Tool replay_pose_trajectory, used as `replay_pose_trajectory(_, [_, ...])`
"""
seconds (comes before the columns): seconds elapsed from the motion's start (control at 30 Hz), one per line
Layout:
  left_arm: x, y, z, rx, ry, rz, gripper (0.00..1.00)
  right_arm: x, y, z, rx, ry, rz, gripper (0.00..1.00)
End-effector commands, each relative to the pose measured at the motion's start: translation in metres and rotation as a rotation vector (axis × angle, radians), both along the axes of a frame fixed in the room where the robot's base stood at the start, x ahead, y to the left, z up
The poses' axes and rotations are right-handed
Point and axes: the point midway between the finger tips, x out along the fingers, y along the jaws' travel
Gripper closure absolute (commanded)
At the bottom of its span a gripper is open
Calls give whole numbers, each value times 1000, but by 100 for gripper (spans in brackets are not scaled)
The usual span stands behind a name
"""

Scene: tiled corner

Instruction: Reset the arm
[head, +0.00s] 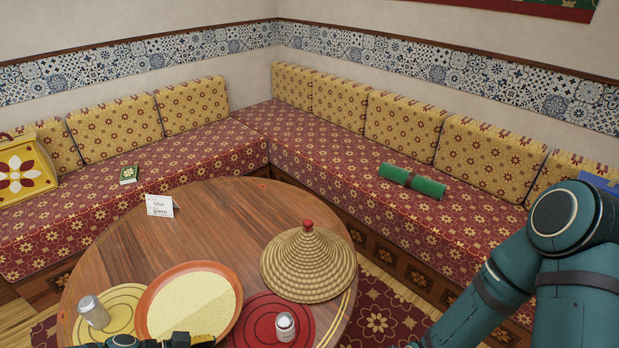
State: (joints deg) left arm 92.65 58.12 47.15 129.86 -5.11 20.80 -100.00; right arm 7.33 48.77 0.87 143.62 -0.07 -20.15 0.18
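One teal arm of mine, the right one, comes in at the right edge, and its forearm runs down and left out of the bottom of the head view. My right gripper is outside the picture. At the bottom edge, in front of the orange-rimmed tray (236,284), a small teal and dark piece shows, which looks like the top of my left gripper (180,341). Its fingers are cut off by the frame, so I cannot tell whether it is open or shut, or whether it touches anything.
The round wooden table (225,215) bears a woven cone lid (308,265), a shaker (93,312) on a yellow mat, a second shaker (285,326) on a red mat, and a small card (159,206).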

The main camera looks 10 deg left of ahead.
Motion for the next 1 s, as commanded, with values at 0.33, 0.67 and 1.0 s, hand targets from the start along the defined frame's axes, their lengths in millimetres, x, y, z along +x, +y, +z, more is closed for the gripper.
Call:
replay_pose_trajectory(0.33, [1, -88, -21, 26, 418, 59, 33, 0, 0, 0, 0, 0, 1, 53])
replay_pose_trajectory(0.67, [-11, -137, -34, 168, 713, 260, 33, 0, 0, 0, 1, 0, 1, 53])
replay_pose_trajectory(1.0, [-10, -157, -30, 281, 810, 566, 33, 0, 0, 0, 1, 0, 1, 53])
